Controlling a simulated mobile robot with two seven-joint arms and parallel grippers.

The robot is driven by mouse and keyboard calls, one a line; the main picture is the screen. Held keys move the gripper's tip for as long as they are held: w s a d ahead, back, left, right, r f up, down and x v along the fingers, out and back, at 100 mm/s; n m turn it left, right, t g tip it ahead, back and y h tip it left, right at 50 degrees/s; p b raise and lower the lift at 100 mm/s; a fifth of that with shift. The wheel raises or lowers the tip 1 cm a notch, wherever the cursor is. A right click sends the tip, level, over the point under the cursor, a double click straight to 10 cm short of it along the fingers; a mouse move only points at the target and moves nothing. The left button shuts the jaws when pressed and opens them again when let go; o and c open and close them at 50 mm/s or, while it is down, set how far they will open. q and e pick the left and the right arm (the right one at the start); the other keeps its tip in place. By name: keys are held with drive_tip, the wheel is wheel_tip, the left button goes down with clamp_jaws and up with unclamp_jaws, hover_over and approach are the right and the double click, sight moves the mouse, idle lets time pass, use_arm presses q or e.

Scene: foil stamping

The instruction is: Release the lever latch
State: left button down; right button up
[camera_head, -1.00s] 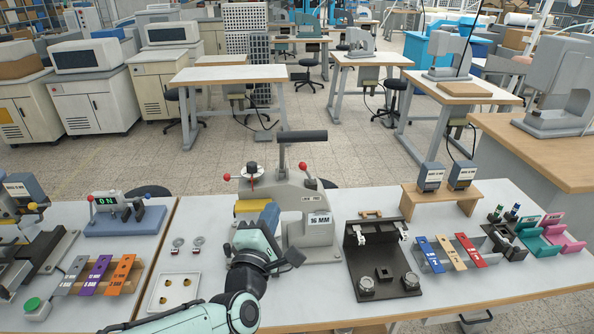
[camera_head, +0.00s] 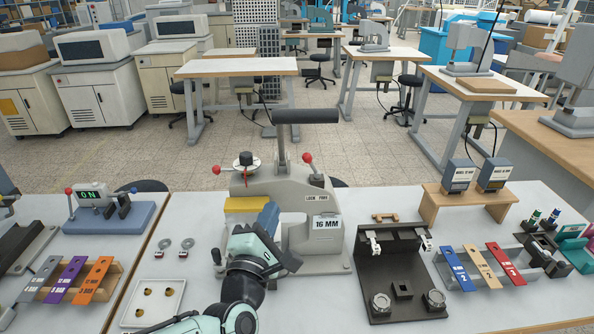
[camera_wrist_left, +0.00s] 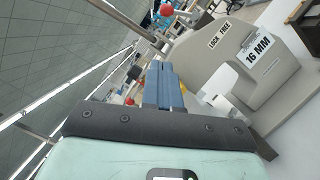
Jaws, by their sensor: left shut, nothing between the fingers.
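The grey press (camera_head: 282,195) stands mid-table with a tall black T-handle (camera_head: 305,116). A lever with a red ball knob (camera_head: 307,158) rises from its right side, above a "LOCK FREE" label (camera_head: 317,197); the label also shows in the left wrist view (camera_wrist_left: 219,35). A red ball on a rod (camera_wrist_left: 167,10) shows at the top there; I cannot tell which knob it is. My left gripper (camera_head: 268,214) is shut and empty, in front of the press below the lever, apart from the knob. Its blue fingers (camera_wrist_left: 165,85) lie together. My right gripper is out of view.
A second red knob (camera_head: 216,169) and a yellow block (camera_head: 247,204) are on the press's left. A black fixture (camera_head: 402,270) stands to the right, with coloured strips (camera_head: 480,267) beyond. A white tray (camera_head: 155,302) lies front left.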

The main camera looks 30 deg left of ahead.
use_arm(q)
drive_tip(key=p, duration=0.2)
approach(306, 156)
drive_tip(key=w+a+f, duration=0.2)
drive_tip(key=a, duration=0.3)
drive_tip(key=w, duration=0.1)
drive_tip(key=w+d+r+p, duration=0.1)
drive_tip(key=w+p, duration=0.1)
drive_tip(key=w, duration=0.1)
drive_tip(key=shift+d+r, duration=0.15)
drive_tip(key=shift+d, duration=0.25)
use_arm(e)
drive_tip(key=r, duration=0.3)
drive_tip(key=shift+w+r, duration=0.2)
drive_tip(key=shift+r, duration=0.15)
